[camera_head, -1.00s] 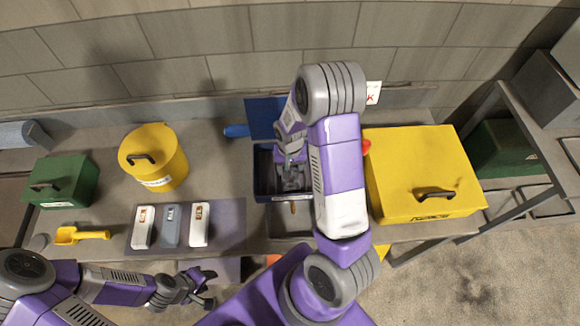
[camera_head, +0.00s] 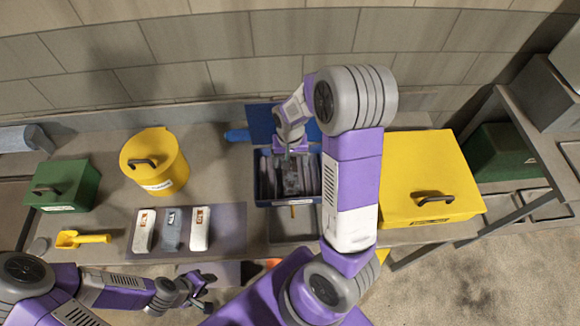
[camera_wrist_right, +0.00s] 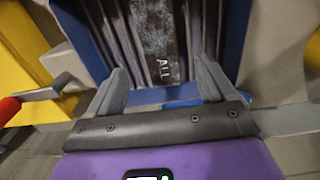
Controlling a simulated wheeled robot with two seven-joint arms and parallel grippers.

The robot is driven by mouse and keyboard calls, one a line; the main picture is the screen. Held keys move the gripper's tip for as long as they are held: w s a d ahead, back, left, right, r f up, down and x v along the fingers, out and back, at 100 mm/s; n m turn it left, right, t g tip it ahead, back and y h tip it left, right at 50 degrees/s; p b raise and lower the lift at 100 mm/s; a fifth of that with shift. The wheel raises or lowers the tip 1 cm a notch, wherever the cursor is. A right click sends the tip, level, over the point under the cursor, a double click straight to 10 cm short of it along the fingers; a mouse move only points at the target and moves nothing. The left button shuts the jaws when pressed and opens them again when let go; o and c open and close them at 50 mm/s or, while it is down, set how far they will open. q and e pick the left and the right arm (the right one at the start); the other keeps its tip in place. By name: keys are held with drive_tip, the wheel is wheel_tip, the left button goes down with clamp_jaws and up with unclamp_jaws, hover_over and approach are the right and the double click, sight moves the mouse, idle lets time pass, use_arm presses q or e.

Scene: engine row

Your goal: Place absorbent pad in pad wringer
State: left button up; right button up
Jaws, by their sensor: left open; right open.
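A blue open-topped box (camera_head: 257,186), which appears to be the pad wringer, stands mid-bench with upright grey slats inside. A dark mottled slab (camera_wrist_right: 155,38) with the letters "ALL", apparently the absorbent pad, stands between the slats in the right wrist view; it also shows in the head view (camera_head: 291,178). My right gripper (camera_head: 291,152) is at the back of the box; in the wrist view its fingers (camera_wrist_right: 163,82) are open and apart, with the slab between and beyond them. My left gripper (camera_head: 207,292) is open and empty at the front edge, left of the box.
Three labelled blocks (camera_head: 171,229) lie on a dark mat at left. A yellow bucket (camera_head: 154,162), green box (camera_head: 64,186) and yellow scoop (camera_head: 82,238) stand farther left. A yellow chest (camera_head: 425,180) is right of my right arm. A red-handled lever (camera_wrist_right: 38,94) shows beside the blue box.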

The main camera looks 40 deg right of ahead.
use_arm(q)
drive_tip(key=shift+r, duration=0.25)
use_arm(e)
wheel_tip(320, 180, up, 4)
drive_tip(key=shift+r, duration=0.2)
idle(0.3)
